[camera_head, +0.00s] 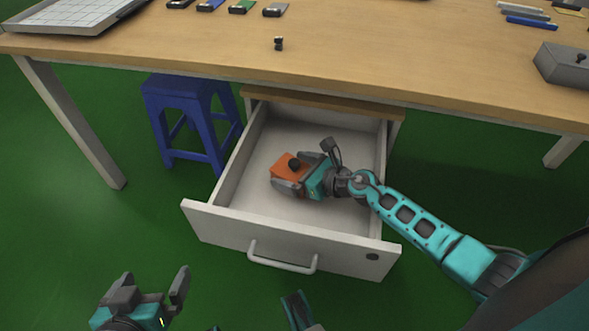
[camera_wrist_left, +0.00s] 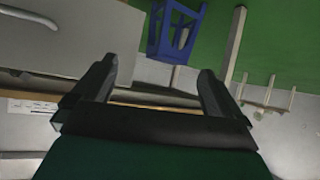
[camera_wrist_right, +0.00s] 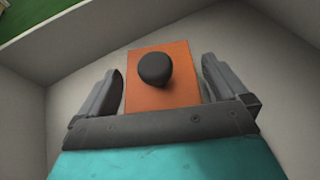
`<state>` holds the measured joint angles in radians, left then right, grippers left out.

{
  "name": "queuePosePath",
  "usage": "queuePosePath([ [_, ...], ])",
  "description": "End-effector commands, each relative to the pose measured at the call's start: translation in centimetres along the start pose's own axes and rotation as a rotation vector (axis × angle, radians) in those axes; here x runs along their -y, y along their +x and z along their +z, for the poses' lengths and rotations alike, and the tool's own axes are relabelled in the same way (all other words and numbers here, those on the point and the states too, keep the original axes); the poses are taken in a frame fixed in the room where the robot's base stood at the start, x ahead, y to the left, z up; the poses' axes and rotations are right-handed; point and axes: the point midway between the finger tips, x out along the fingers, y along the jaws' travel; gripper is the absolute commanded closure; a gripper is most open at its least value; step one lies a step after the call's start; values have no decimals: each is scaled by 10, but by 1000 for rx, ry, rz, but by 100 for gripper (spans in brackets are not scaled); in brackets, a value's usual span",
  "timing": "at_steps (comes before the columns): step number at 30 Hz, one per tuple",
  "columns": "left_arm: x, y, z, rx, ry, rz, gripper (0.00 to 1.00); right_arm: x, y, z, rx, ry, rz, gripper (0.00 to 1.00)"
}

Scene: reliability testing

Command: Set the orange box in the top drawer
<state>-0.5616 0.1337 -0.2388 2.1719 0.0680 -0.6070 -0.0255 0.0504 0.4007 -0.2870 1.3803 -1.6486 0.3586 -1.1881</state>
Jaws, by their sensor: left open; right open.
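The orange box (camera_head: 284,171) with a black round knob on top lies inside the open top drawer (camera_head: 222,225), on its floor. My right gripper (camera_head: 291,174) reaches into the drawer with its fingers on either side of the box. In the right wrist view, the open fingers stand apart from the box (camera_wrist_right: 172,62), with a gap on each side. My left gripper (camera_head: 157,293) is open and empty, in front of the drawer at the lower left. The left wrist view shows its two spread fingers (camera_wrist_left: 157,88) with nothing between them.
The wooden table (camera_head: 350,60) extends above the drawer. It bears a white tray (camera_head: 70,15), several small items at the back, a small black object (camera_head: 279,43) and a grey box (camera_head: 565,64). A blue stool (camera_head: 190,115) stands left of the drawer. The rest of the drawer floor is clear.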

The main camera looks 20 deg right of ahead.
Motion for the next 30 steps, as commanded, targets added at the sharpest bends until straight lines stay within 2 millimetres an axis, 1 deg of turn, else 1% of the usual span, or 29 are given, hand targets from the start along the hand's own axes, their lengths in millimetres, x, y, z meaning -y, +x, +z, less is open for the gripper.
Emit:
queuePosePath([
  [5, 0, 0, 2, 3, -1, -1, 0, 0, -1, 3, 0, -4, -1, 0],
  [8, 0, -4, -2, 6, -2, -2, 0, 0, -16, 3, -4, -2, -1, 0],
  [10, 0, -6, -3, 7, -2, -4, 0, 0, -30, 4, -5, -3, 0, 0],
  [15, 2, -9, -3, 4, -3, -9, 0, 0, -58, 3, -3, -1, -1, 0],
  [18, 3, -8, 0, 12, -2, -12, 0, 0, -69, 2, -2, -1, 0, 0],
  [22, 4, -8, 2, 17, -1, -15, 0, 0, -76, 3, 0, -2, -1, 0],
  [30, 4, -8, 1, 14, 0, -15, 0, 0, -76, 3, 0, -1, -1, 0],
])
